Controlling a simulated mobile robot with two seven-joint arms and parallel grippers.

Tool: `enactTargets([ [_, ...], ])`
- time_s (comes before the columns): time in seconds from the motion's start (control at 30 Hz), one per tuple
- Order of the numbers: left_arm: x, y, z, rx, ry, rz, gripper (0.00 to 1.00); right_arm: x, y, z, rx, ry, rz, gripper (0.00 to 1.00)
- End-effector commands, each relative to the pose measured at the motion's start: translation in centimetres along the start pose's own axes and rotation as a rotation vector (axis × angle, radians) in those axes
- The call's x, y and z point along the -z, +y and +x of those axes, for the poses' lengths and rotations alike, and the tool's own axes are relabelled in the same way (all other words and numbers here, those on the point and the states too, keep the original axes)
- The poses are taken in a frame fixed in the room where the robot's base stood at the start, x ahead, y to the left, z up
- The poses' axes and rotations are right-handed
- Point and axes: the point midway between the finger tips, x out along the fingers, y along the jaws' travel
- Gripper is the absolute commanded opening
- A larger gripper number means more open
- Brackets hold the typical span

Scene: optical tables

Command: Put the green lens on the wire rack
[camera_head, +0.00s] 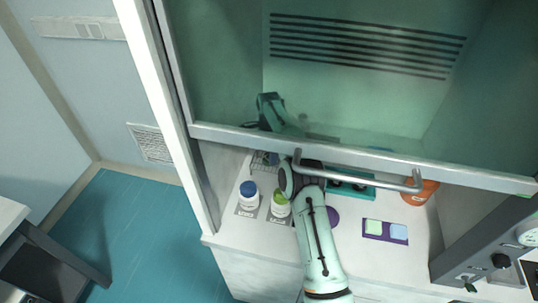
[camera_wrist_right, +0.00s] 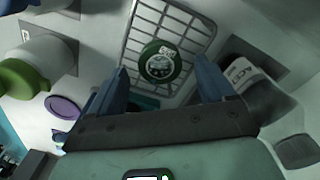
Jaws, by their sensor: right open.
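The green lens (camera_wrist_right: 160,63) is a round disc with a dark green rim and a small white label. In the right wrist view it lies over the wire rack (camera_wrist_right: 146,22), apparently resting on its bars. The rack also shows in part in the head view (camera_head: 260,163), behind the bottles. My right gripper (camera_wrist_right: 161,82) is open, with one finger on each side of the lens and a gap to both. In the head view my right arm reaches under the sash, and its fingertips are hidden. My left gripper is not in view.
A blue-capped bottle (camera_head: 249,195) and a green-capped bottle (camera_head: 280,204) stand left of my arm. The sash handle (camera_head: 360,176) crosses above it. A teal tray (camera_head: 368,194), an orange object (camera_head: 420,192) and a purple holder (camera_head: 385,231) lie to the right.

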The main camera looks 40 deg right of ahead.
Motion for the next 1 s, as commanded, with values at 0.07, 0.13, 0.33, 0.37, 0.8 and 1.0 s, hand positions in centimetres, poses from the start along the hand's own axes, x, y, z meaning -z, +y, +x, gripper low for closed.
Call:
enactTargets([
  [0.07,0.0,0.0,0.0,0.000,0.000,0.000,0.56,0.0,-0.1,-1.7,0.006,0.001,0.000,0.82],
  [0.13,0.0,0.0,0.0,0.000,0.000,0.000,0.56,0.0,-0.1,-3.1,0.005,0.001,0.000,0.82],
  [0.33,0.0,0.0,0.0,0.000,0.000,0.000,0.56,0.0,-0.1,-4.8,0.002,0.000,0.000,0.82],
  [0.37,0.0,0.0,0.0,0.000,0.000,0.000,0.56,0.0,-0.1,-5.0,0.002,0.000,0.000,0.82],
  [0.8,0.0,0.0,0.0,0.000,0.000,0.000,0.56,0.0,0.0,-5.5,0.000,-0.001,0.000,0.82],
  [1.0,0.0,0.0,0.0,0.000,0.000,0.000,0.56,0.0,0.0,-5.5,0.001,-0.001,0.000,0.82],
])
